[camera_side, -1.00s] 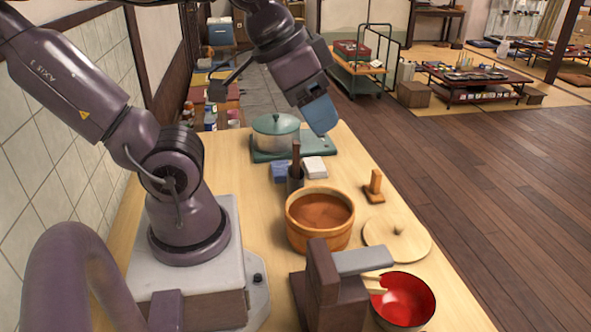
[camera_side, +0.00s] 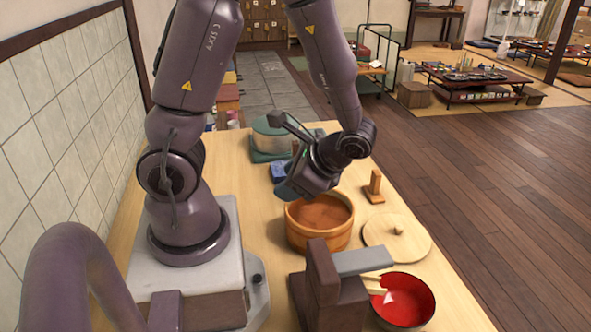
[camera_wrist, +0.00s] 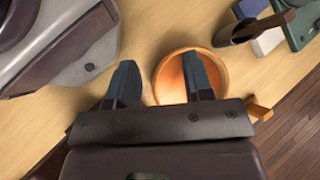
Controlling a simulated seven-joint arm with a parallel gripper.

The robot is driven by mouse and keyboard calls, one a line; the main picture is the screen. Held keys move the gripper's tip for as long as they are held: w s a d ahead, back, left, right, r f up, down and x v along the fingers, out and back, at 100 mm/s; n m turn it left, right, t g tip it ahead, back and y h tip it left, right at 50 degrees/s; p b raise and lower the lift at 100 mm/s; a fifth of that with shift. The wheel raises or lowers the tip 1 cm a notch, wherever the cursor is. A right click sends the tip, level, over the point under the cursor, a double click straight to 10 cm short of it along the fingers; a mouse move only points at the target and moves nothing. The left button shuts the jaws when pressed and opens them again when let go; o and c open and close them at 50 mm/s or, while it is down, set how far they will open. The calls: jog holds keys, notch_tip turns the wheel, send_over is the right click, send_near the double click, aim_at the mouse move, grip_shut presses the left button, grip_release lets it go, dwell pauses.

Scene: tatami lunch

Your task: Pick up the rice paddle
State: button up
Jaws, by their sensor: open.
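A brown wooden handle, likely the rice paddle's (camera_wrist: 268,24), stands in a dark cup-like holder (camera_wrist: 230,35) at the upper right of the wrist view. In the side view only the top of the handle (camera_side: 295,147) shows beside my wrist, and the holder is hidden. My gripper (camera_wrist: 160,75) is open and empty, its two dark blue fingers apart. In the wrist view the right finger overlaps the tub (camera_wrist: 172,82). The handle is clear of the fingers.
A teal-lidded pot (camera_side: 272,132) stands at the back, with a blue box (camera_side: 279,170) nearer. A small wooden stand (camera_side: 375,188), a round wooden lid (camera_side: 400,246) and a red bowl (camera_side: 415,305) lie to the right. A dark wooden block (camera_side: 330,295) is in front.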

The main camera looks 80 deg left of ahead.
aim_at(296, 148)
jog(key=a+f+m+t+y, duration=0.1)
jog(key=a+f+m+y, duration=0.1)
jog(key=a+m+y, duration=0.1)
jog(key=w+a+f+m+t+y, duration=0.1)
jog(key=a+f+m+y, duration=0.1)
jog(key=a+m+y, duration=0.1)
jog(key=w+a+f+m+t+y, duration=0.1)
jog(key=a+f+m+y, duration=0.1)
jog(key=a+m+y, duration=0.1)
jog(key=shift+w+a+m+y, duration=0.1)
jog(key=shift+m+y, duration=0.35)
jog(key=shift+m, duration=0.25)
jog(key=shift+w+a+m+y, duration=0.1)
jog(key=shift+m+y, duration=0.35)
jog(key=shift+m, duration=0.25)
jog(key=w+a+t, duration=0.1)
jog(key=a, duration=0.3)
jog(key=a+m+t, duration=0.1)
jog(key=a, duration=0.4)
jog(key=w+a+r+t, duration=0.1)
jog(key=a, duration=0.3)
jog(key=shift+w+a+y, duration=0.15)
jog(key=shift+w+y, duration=0.2)
jog(key=shift+y, duration=0.05)
jog(key=shift+r, duration=0.1)
grip_shut()
